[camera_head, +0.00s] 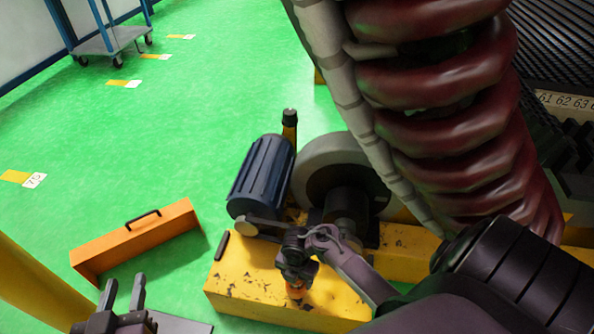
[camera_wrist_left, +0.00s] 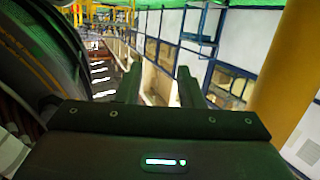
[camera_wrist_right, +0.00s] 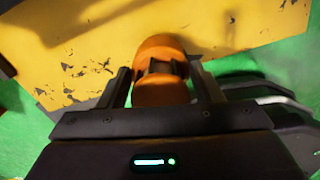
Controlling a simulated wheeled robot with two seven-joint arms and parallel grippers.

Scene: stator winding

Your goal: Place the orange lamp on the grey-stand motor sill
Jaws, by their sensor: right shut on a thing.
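The orange lamp (camera_head: 297,292) is between the fingers of my right gripper (camera_head: 295,278), over the front part of the yellow, chipped sill (camera_head: 240,280). In the right wrist view the lamp (camera_wrist_right: 160,93) sits between the two fingers, with the yellow sill (camera_wrist_right: 100,45) behind it. I cannot tell whether the lamp touches the sill.
An orange box with a black handle (camera_head: 135,240) lies on the green floor left of the sill. A dark small bar (camera_head: 222,246) is at the sill's left edge. Large red coils (camera_head: 440,100) fill the upper right. A trolley (camera_head: 108,40) stands far left.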

